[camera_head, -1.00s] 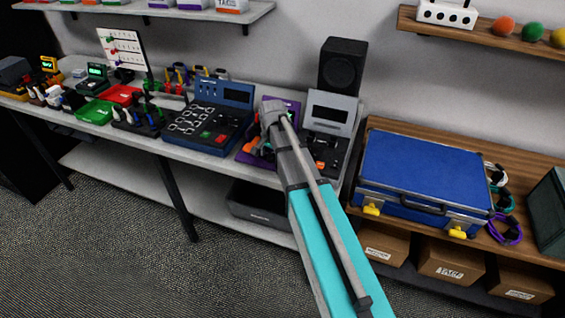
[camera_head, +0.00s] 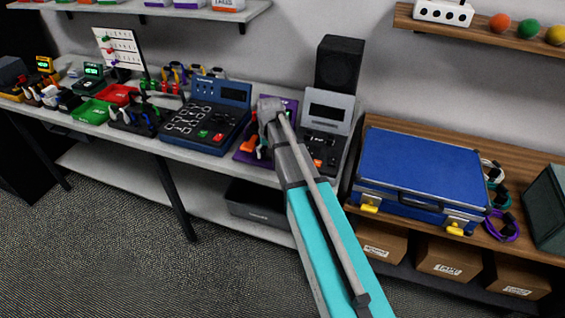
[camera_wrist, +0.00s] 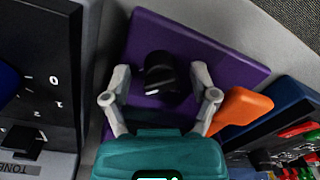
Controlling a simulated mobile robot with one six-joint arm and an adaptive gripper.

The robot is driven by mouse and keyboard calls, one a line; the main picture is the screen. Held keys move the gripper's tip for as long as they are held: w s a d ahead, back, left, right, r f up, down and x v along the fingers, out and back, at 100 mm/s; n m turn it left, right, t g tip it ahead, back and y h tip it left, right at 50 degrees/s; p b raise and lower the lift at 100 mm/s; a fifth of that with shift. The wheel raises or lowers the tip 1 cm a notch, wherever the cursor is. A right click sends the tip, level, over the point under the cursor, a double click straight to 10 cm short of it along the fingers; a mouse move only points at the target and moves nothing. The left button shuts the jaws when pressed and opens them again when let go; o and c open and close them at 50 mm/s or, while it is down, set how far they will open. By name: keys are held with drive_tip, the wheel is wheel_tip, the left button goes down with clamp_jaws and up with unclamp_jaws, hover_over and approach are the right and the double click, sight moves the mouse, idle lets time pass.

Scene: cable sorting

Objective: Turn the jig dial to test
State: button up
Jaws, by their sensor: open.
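The jig is a purple plate (camera_wrist: 233,62) with a black round dial (camera_wrist: 163,74) in the wrist view. The dial has a pale mark on its face; I cannot read its setting. My gripper (camera_wrist: 161,84) is open, with one grey finger on each side of the dial. I cannot tell whether the fingers touch it. In the head view, the purple plate (camera_head: 291,103) is partly hidden behind my arm, and the dial and fingertips are hidden there.
An orange-handled tool (camera_wrist: 243,106) lies right of my fingers. A grey tester (camera_head: 343,104) with a dark screen stands close on the plate's right in the head view, a blue panel (camera_head: 193,123) on its left.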

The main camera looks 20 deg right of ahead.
drive_tip(key=n, duration=1)
drive_tip(key=shift+r+p, duration=0.3)
wheel_tip(320, 180, up, 14)
drive_tip(key=p, duration=1.4)
drive_tip(key=s+m, duration=0.8)
drive_tip(key=s, duration=1.1)
drive_tip(key=shift+a+f+h, duration=0.25)
drive_tip(key=shift+a+h, duration=0.05)
